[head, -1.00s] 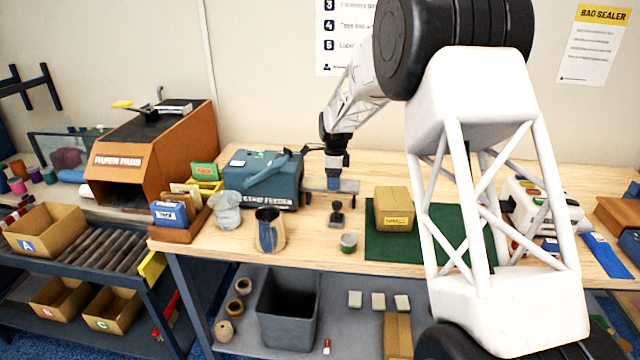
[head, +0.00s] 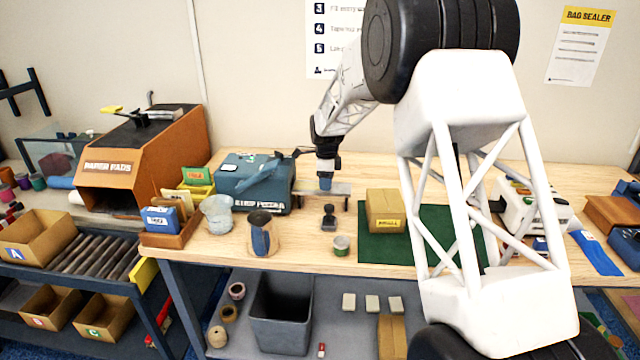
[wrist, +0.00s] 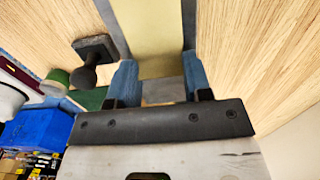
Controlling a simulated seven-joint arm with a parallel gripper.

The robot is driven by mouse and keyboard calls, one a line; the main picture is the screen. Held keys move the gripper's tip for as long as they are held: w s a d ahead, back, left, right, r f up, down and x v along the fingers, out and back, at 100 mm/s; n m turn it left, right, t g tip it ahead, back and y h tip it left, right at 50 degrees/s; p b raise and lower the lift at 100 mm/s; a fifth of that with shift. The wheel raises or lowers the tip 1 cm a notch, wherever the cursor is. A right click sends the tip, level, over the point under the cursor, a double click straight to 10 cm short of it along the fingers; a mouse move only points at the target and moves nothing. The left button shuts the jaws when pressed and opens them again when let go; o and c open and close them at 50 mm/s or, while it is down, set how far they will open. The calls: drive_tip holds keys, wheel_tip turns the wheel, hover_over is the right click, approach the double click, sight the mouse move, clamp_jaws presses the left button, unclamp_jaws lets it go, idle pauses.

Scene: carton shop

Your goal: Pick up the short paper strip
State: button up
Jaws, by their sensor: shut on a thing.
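The short paper strip (wrist: 148,30) shows pale yellow in the wrist view, running up from between my fingers. My gripper (wrist: 158,82) has its blue fingertips on either side of the strip and is shut on it. The strip lies over a grey raised platform (wrist: 190,22) of the feeder; I cannot tell if it touches the surface. In the head view my gripper (head: 325,184) points down at the platform (head: 342,189), right of the blue feeder machine (head: 250,190). The strip is too small to make out there.
A cardboard box (head: 385,212) sits on a green mat (head: 372,248) to the right.

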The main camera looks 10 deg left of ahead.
drive_tip(key=shift+r, duration=0.15)
drive_tip(key=shift+r, duration=1.35)
drive_tip(key=shift+s+r, duration=0.2)
drive_tip(key=shift+r, duration=0.1)
drive_tip(key=s+d+r, duration=0.1)
drive_tip(key=s+d, duration=0.3)
drive_tip(key=s, duration=1.1)
drive_tip(key=shift+d+r, duration=0.2)
drive_tip(key=w+d+n, duration=0.4)
drive_tip(key=n, duration=0.1)
drive_tip(key=w+d+r+n, duration=0.1)
drive_tip(key=w+d+n, duration=0.3)
drive_tip(key=n, duration=0.2)
drive_tip(key=w+d+r+n, duration=0.1)
drive_tip(key=w+d+n, duration=0.3)
drive_tip(key=n, duration=0.1)
drive_tip(key=shift+d+r+n, duration=0.2)
drive_tip(key=shift+d+n, duration=0.05)
drive_tip(key=shift+n, duration=0.15)
drive_tip(key=shift+w+d+r+n, duration=0.15)
drive_tip(key=shift+w+d+n, duration=0.45)
drive_tip(key=shift+d+n, duration=0.4)
drive_tip(key=shift+a, duration=0.1)
